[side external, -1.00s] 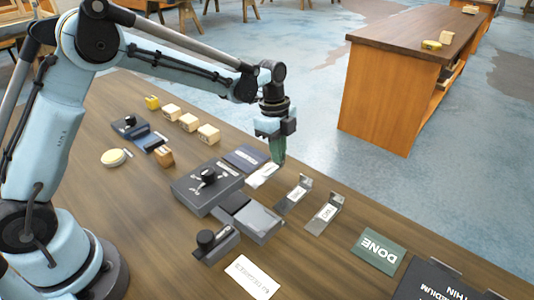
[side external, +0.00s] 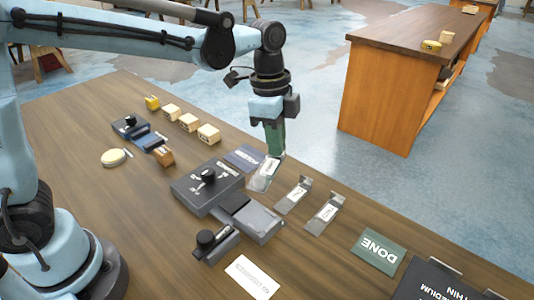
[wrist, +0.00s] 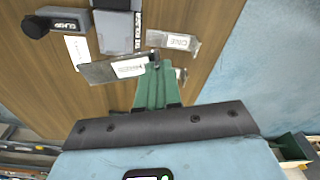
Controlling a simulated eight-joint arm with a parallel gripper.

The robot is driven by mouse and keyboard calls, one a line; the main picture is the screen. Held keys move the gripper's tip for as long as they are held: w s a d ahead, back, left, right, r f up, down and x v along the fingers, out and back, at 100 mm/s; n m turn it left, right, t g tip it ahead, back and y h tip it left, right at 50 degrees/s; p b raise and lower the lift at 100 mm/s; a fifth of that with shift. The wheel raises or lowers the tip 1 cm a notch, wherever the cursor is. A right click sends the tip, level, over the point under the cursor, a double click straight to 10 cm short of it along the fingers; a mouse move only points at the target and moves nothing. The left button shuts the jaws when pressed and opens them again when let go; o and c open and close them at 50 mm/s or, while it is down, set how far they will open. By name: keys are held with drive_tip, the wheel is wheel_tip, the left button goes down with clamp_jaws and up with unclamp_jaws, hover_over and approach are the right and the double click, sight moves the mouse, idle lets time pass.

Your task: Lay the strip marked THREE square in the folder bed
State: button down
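My gripper (side external: 273,155), with green fingers, points down near the far edge of the table. Its fingertips are closed on the end of a metal strip (side external: 263,178) with a white label. The strip tilts down from the fingertips; in the wrist view it (wrist: 100,72) extends left from the green fingers (wrist: 154,85). Its label is too blurred to read surely as THREE. A grey block with a flat light bed (side external: 260,220), apparently the folder, lies nearer the camera and apart from the strip. It also shows in the wrist view (wrist: 115,32).
Two bent metal strips with labels (side external: 294,196) (side external: 325,214) lie right of my gripper. A dial box (side external: 195,190) and lever block (side external: 213,245) stand close by. A green DONE mat (side external: 379,251) lies further right. Several wooden blocks (side external: 189,122) are at the left.

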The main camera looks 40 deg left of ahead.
sight(267, 188)
drive_tip(key=s+a+r+n+t+y, duration=0.1)
drive_tip(key=s+a+r+n, duration=0.15)
drive_tip(key=a+n, duration=0.4)
drive_tip(key=s+a+r+n, duration=0.2)
drive_tip(key=s+a+n, duration=0.1)
drive_tip(key=a+n, duration=0.3)
drive_tip(key=d+f+m+g, duration=0.1)
drive_tip(key=d+m, duration=0.4)
drive_tip(key=m, duration=0.5)
drive_tip(key=s+d+f+m+g, duration=0.1)
drive_tip(key=d+m, duration=0.4)
drive_tip(key=m, duration=0.5)
drive_tip(key=d+f+m, duration=0.3)
drive_tip(key=d+m, duration=0.2)
drive_tip(key=m, duration=0.5)
drive_tip(key=shift+s+d+f+g, duration=0.25)
drive_tip(key=shift+s+f+g, duration=0.1)
drive_tip(key=shift+g, duration=0.05)
drive_tip(key=m, duration=0.1)
drive_tip(key=d+m, duration=0.1)
drive_tip(key=m, duration=0.1)
drive_tip(key=shift+s+d+f+m, duration=0.2)
drive_tip(key=shift+s+f+m, duration=0.1)
drive_tip(key=shift+m, duration=0.05)
drive_tip(key=shift+d+f+m, duration=0.1)
drive_tip(key=shift+f+m, duration=0.1)
drive_tip(key=shift+m, duration=0.1)
drive_tip(key=shift+f, duration=3.25)
drive_tip(key=shift+f, duration=0.6)
